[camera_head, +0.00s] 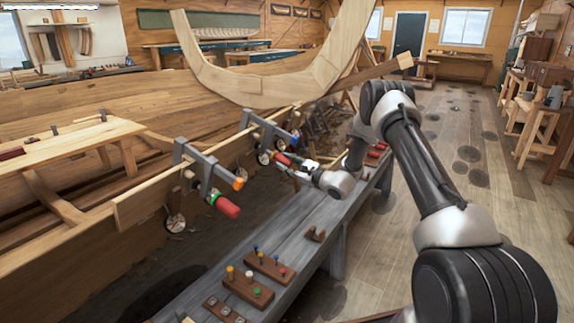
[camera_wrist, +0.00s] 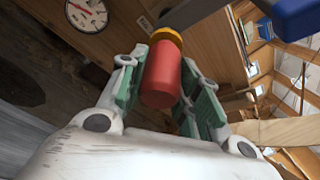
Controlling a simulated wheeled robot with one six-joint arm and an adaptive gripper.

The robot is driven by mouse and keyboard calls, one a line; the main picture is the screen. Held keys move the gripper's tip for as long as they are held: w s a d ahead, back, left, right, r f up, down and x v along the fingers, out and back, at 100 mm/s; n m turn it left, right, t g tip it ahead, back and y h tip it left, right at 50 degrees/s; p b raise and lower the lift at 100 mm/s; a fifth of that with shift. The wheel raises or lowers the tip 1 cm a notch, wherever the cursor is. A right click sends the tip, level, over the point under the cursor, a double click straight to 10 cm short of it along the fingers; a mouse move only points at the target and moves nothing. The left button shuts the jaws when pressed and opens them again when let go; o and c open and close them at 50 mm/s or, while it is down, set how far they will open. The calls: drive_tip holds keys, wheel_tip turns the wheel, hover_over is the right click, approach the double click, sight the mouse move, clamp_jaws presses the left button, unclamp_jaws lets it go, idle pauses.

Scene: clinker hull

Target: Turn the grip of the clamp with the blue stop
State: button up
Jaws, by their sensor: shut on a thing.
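The clamp with the blue stop (camera_head: 295,137) is the farther clamp on the plank in the head view. In the wrist view the blue stop (camera_wrist: 292,14) is at the top right. The clamp's red grip (camera_wrist: 161,78) has a yellow-orange collar (camera_wrist: 167,36) at its far end. My gripper (camera_wrist: 164,72) has its green-padded fingers on either side of the red grip, shut on it. In the head view my gripper (camera_head: 299,167) reaches the red grip (camera_head: 283,159) from the right; the contact is small there.
A nearer clamp (camera_head: 200,165) has an orange stop (camera_head: 239,183) and a red grip (camera_head: 227,207). Dial gauges hang below the plank (camera_head: 145,199); one dial (camera_wrist: 87,14) shows in the wrist view. A grey bench (camera_head: 300,232) holds peg blocks (camera_head: 247,287). The floor at right is open.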

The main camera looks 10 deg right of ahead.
drive_tip(key=n+t, duration=0.1)
drive_tip(key=n, duration=0.2)
drive_tip(key=shift+t+h, duration=0.4)
drive_tip(key=n+t, duration=0.2)
drive_tip(key=n, duration=0.2)
drive_tip(key=shift+n, duration=0.3)
drive_tip(key=n, duration=0.2)
drive_tip(key=n+t+y, duration=0.1)
drive_tip(key=n, duration=0.2)
drive_tip(key=shift+t, duration=0.3)
drive_tip(key=shift+s+r+n+y, duration=0.1)
drive_tip(key=shift+n+y, duration=0.55)
drive_tip(key=shift+n, duration=1)
drive_tip(key=shift+n+y, duration=0.65)
drive_tip(key=shift+n, duration=1)
drive_tip(key=o, duration=1)
drive_tip(key=shift+o, duration=0.2)
drive_tip(key=v, duration=1.2)
